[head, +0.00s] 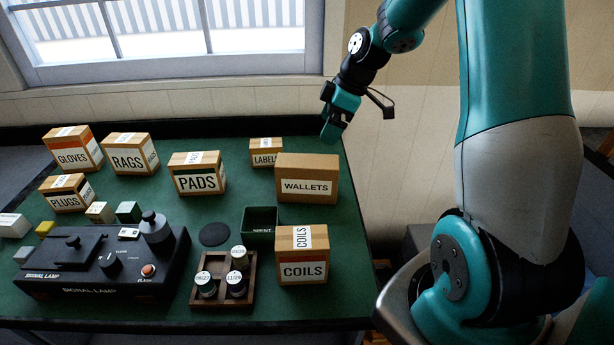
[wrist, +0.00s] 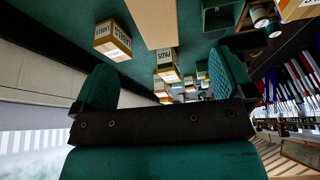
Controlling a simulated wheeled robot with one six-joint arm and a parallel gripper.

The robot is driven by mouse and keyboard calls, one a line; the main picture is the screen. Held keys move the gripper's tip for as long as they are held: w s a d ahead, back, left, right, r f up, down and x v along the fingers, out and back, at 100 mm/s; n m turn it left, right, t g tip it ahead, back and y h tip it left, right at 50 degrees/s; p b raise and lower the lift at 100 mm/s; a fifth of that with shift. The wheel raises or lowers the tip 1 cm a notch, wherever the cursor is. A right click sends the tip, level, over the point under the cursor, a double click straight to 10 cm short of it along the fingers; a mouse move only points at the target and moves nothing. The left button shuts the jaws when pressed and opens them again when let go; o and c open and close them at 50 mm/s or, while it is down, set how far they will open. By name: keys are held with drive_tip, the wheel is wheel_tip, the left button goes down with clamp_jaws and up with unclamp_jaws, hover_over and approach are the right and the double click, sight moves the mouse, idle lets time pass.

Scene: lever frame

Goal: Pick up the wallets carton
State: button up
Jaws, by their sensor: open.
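The wallets carton (head: 307,178) is a brown box with a white WALLETS label, upright near the right edge of the green table. My gripper (head: 334,122) is open and empty, above and behind the carton near the table's back right corner, apart from it. In the wrist view the teal fingers of my gripper (wrist: 163,82) are spread wide with nothing between them. A plain brown box face at the top of that view seems to be the wallets carton (wrist: 150,20); its label is not visible there.
The labels carton (head: 265,152) stands close behind left of the wallets carton. The coils carton (head: 302,262) and the green spent bin (head: 260,222) are in front. The pads carton (head: 197,174) is left. A window (head: 170,40) is behind the table.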

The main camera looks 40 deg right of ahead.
sight(309, 161)
drive_tip(key=p+x, duration=0.2)
drive_tip(key=x, duration=0.5)
drive_tip(key=shift+a+f, duration=0.2)
drive_tip(key=p+x, duration=0.1)
drive_tip(key=x, duration=0.1)
drive_tip(key=p+x, duration=0.1)
drive_tip(key=x, duration=0.2)
drive_tip(key=shift+w+d+p, duration=0.2)
drive_tip(key=shift+w+p, duration=0.15)
drive_tip(key=shift+f, duration=0.3)
drive_tip(key=shift+f+b, duration=0.25)
drive_tip(key=shift+b, duration=0.1)
drive_tip(key=shift+w, duration=0.1)
drive_tip(key=c, duration=1.5)
drive_tip(key=shift+r, duration=0.15)
drive_tip(key=shift+c, duration=0.2)
